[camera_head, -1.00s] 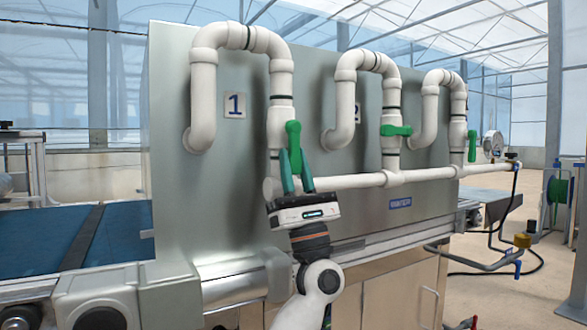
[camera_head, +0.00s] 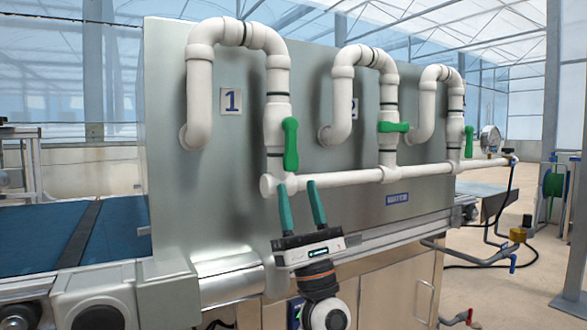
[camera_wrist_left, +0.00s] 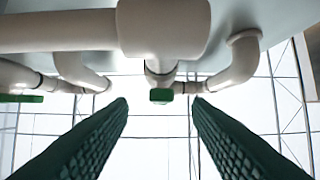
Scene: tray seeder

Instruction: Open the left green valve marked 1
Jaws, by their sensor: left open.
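The left green valve handle (camera_head: 290,145) is on the white pipe beside the plate marked 1 (camera_head: 231,101). The handle stands vertical, in line with its pipe. My left gripper (camera_head: 297,186) is open and empty, just below the handle and apart from it, with its green fingers pointing up. In the left wrist view, a green handle (camera_wrist_left: 161,96) shows beyond and between the spread fingertips (camera_wrist_left: 160,99). My right gripper is not in view.
The middle green handle (camera_head: 394,127) lies horizontal across its pipe; the right one (camera_head: 469,142) is vertical. A horizontal white pipe (camera_head: 345,178) runs below the valves, close to my left fingertips. A steel panel (camera_head: 228,190) stands behind the pipes.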

